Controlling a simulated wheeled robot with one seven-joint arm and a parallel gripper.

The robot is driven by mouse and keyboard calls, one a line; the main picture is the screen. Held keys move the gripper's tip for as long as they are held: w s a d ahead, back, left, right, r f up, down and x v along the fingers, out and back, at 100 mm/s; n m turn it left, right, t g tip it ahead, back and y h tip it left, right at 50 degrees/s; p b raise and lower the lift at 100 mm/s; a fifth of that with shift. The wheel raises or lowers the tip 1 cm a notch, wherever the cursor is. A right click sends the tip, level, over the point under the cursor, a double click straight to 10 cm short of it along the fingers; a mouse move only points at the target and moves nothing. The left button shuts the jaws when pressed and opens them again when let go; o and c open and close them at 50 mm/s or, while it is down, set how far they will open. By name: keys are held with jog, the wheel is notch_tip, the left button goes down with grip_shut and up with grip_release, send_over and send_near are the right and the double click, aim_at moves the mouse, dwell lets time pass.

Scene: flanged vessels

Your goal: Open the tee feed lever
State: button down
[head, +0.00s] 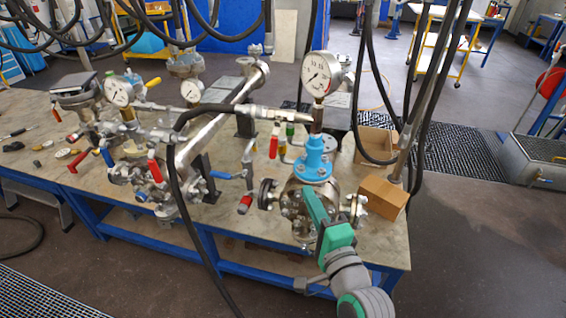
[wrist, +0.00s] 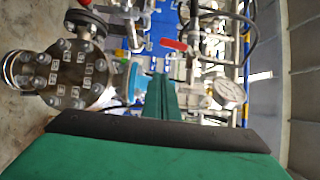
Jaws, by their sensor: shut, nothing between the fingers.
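My gripper (head: 314,204) is green and shut, with nothing in it. It is in front of the flanged vessel (head: 294,200) with the blue neck (head: 315,158), and partly hides it. In the wrist view the closed fingers (wrist: 162,98) overlap the blue neck (wrist: 124,80); I cannot tell whether they touch. A red lever (wrist: 174,45) shows above the fingertips there, apart from them. In the head view, red levers (head: 155,170) and a blue lever (head: 221,175) sit on the piping to the left. No label shows which is the tee feed lever.
A large pressure gauge (head: 321,74) stands above the blue neck. A cardboard box (head: 383,197) is right of the vessel on the workbench (head: 392,250). Black hoses (head: 371,80) hang near the vessel and a dark hose (head: 178,205) crosses the bench front. Open floor lies at right.

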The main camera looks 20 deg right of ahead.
jog(key=r, duration=0.2)
send_near(275, 141)
jog(key=w+d+f, duration=0.3)
jog(key=d+f, duration=0.1)
jog(key=shift+m+y, duration=0.3)
jog(key=shift+m, duration=0.1)
jog(key=shift+w+a+r, duration=0.15)
jog(key=shift+w+a, duration=0.2)
jog(key=shift+w, duration=0.25)
jog(key=shift+w+a+r, duration=0.1)
jog(key=shift+w+a, duration=0.2)
jog(key=shift+w, duration=0.3)
jog(key=shift+w+a+r, duration=0.15)
jog(key=shift+w+a, duration=0.2)
jog(key=shift+w, duration=0.25)
